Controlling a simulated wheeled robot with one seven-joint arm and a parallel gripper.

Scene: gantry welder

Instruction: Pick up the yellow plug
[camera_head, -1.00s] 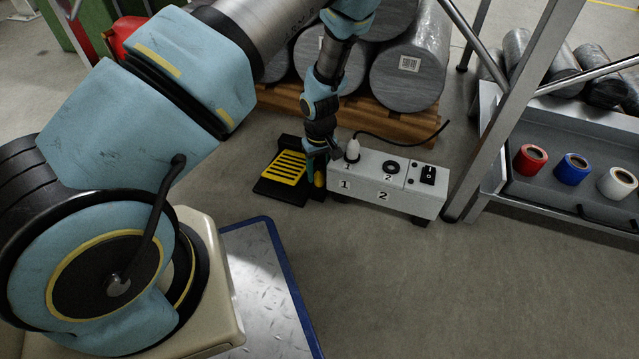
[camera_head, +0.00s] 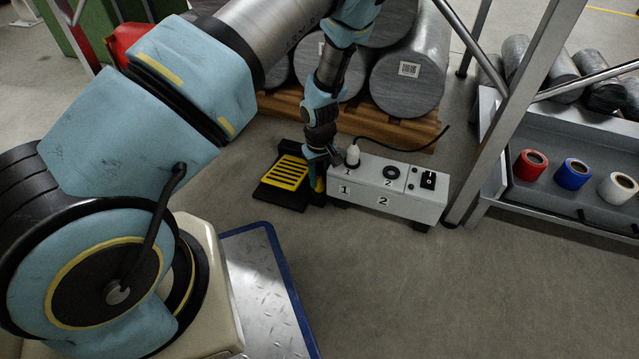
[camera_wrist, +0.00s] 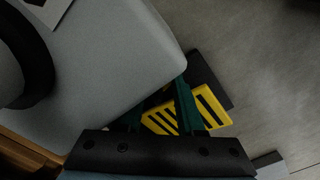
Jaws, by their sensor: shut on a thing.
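The yellow plug (camera_head: 319,184) shows as a small yellow piece at the left end of the white socket box (camera_head: 400,204), low beside the black-and-yellow pedal. My gripper (camera_head: 317,172) points down there, its fingers shut on the plug. The fingers and arm hide most of the plug. In the wrist view my gripper (camera_wrist: 160,103) shows green fingers in front of the striped yellow pedal (camera_wrist: 205,108). The plug cannot be told apart from the pedal's yellow there.
A white plug (camera_head: 352,155) with a black cable stands in socket 1 of the box; socket 2 (camera_head: 391,172) is empty. Grey cylinders (camera_head: 408,70) lie on a wooden pallet behind. A metal frame (camera_head: 515,110) and a tray with coloured rolls stand at right.

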